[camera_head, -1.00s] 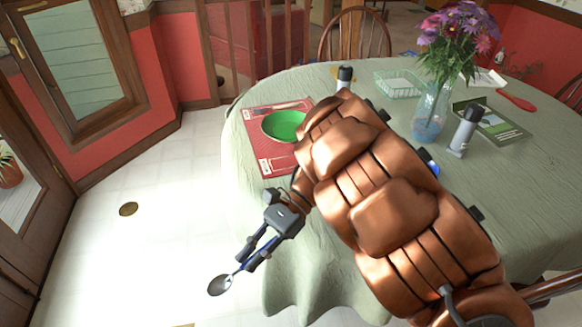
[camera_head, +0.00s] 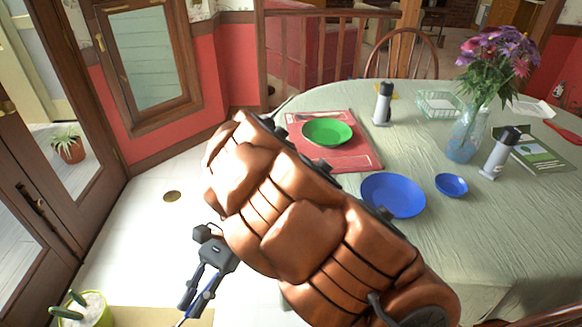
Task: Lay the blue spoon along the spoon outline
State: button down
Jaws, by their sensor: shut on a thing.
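My gripper (camera_head: 192,301) is at the lower left, beyond the table's edge and above the floor. It is shut on the blue spoon (camera_head: 207,292). A strip of blue handle shows at the fingers, and the spoon's bowl is cut off by the bottom edge. The red placemat (camera_head: 362,160) lies on the table, up and right of my gripper, with a green bowl (camera_head: 327,131) on it. Faint pale marks show at the mat's far left. My arm covers the mat's near left part, and I cannot make out a spoon outline.
A blue plate (camera_head: 393,195) and small blue bowl (camera_head: 451,185) sit right of the mat. A potted cactus (camera_head: 92,309) is at lower left.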

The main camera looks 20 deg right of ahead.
aim_at(336, 162)
jog(key=z, duration=0.8)
jog(key=i, duration=0.5)
jog(key=z, duration=1.05)
